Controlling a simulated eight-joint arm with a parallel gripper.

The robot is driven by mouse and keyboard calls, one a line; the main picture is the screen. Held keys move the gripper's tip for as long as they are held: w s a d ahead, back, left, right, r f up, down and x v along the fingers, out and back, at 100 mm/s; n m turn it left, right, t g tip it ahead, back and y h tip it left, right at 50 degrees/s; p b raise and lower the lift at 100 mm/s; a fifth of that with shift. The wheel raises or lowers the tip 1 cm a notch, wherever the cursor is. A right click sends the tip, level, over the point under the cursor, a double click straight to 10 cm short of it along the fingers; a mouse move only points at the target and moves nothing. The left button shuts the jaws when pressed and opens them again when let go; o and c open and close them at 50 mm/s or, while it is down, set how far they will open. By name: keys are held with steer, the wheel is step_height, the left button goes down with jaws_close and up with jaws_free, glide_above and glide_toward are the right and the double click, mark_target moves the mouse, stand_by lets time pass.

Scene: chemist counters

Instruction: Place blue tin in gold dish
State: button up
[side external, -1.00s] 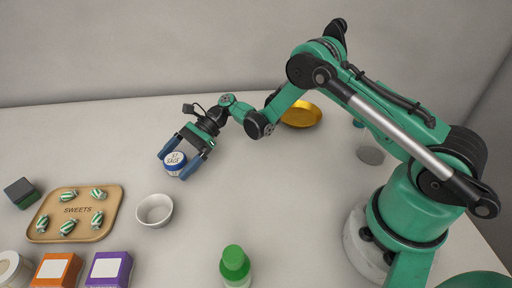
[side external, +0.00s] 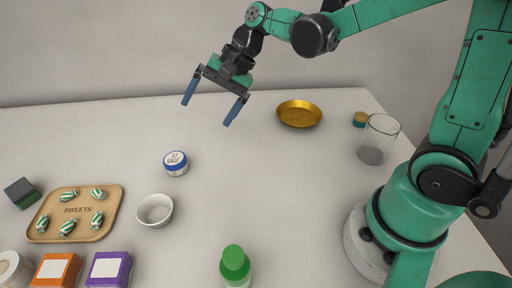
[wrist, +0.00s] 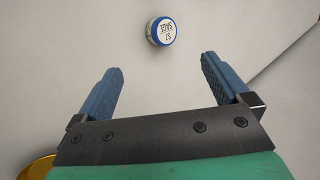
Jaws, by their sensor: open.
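The blue tin (side external: 176,163), with a white lettered lid, stands on the counter left of centre in the side view. In the wrist view the tin (wrist: 161,31) is ahead of the fingertips, apart from them. My gripper (side external: 208,105) is open and empty, raised above the counter, up and to the right of the tin. Its blue fingers (wrist: 160,65) are spread wide in the wrist view. The gold dish (side external: 299,114) sits empty toward the back right. Part of the gold dish (wrist: 38,168) shows at the lower left of the wrist view.
A white bowl (side external: 155,210) and a sweets tray (side external: 113,196) are left of centre. A green-capped bottle (side external: 235,266) stands in front. A glass beaker (side external: 379,139) and a small gold-lidded jar (side external: 360,119) stand right of the dish. Counter between tin and dish is clear.

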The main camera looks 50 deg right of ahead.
steer(key=s+d+r+n+t+h, duration=0.1)
steer(key=s+d+n+t+h, duration=0.1)
steer(key=s+n+h, duration=0.3)
steer(key=s+d+n, duration=0.1)
steer(key=s+n, duration=0.2)
steer(key=shift+s+d+t, duration=0.3)
steer(key=shift+d, duration=0.1)
steer(key=shift+o, duration=0.3)
steer(key=shift+s+d+n+t+h, duration=0.35)
steer(key=shift+s+n, duration=0.1)
steer(key=shift+n, duration=0.45)
steer(key=shift+w, duration=0.1)
steer(key=n+g+y, duration=0.3)
steer(key=n, duration=0.3)
glide_above(178, 158)
steer(key=s+d, duration=0.1)
steer(key=s, duration=0.1)
steer(key=shift+h, duration=0.25)
steer(key=f, duration=0.7)
steer(key=shift+d+f, duration=0.2)
steer(key=shift+f, duration=0.1)
steer(key=shift+w+a+f+n+g, duration=0.15)
steer(key=shift+a+f+n+g, duration=0.2)
steer(key=shift+f, duration=0.2)
steer(key=shift+x, duration=2.65)
steer(key=shift+d, duration=0.1)
